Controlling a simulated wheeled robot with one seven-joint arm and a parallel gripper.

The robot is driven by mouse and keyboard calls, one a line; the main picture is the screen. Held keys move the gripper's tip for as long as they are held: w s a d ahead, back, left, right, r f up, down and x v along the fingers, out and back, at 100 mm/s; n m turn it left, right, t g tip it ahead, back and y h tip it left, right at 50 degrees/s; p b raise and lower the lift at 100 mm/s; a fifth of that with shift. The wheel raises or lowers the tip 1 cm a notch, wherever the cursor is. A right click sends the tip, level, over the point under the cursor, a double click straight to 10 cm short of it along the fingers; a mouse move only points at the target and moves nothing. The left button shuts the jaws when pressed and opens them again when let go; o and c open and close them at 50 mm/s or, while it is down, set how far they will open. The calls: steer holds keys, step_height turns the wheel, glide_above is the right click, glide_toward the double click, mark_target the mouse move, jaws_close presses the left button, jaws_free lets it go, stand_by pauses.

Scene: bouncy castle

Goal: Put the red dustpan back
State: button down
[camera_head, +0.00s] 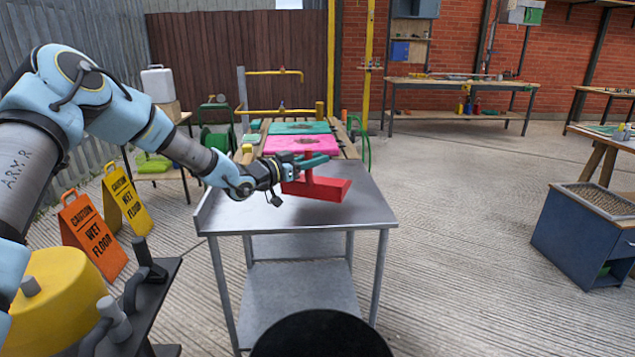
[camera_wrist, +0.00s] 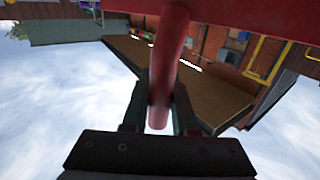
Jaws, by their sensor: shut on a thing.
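The red dustpan (camera_head: 325,188) is above the steel table in the head view, with its pan to the right of its upright handle. My gripper (camera_head: 305,163) is shut on the dustpan's handle. In the wrist view the handle (camera_wrist: 170,65) runs between the two fingers of my gripper (camera_wrist: 160,105), and the red pan body (camera_wrist: 235,14) crosses the top of the picture. I cannot tell whether the pan touches the table or hangs just above it.
The steel table (camera_head: 370,208) has a bare top around the dustpan. Behind it lie a pink board (camera_head: 290,144) and a green board (camera_head: 298,127). Wet-floor signs (camera_head: 92,232) stand at the left. A blue box (camera_head: 580,240) of gravel stands at the right. Concrete floor between is clear.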

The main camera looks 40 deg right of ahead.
mark_target(307, 182)
steer(key=shift+f+p, duration=0.45)
steer(key=shift+f, duration=2.35)
steer(key=c, duration=0.7)
jaws_free()
steer(key=shift+a, duration=0.2)
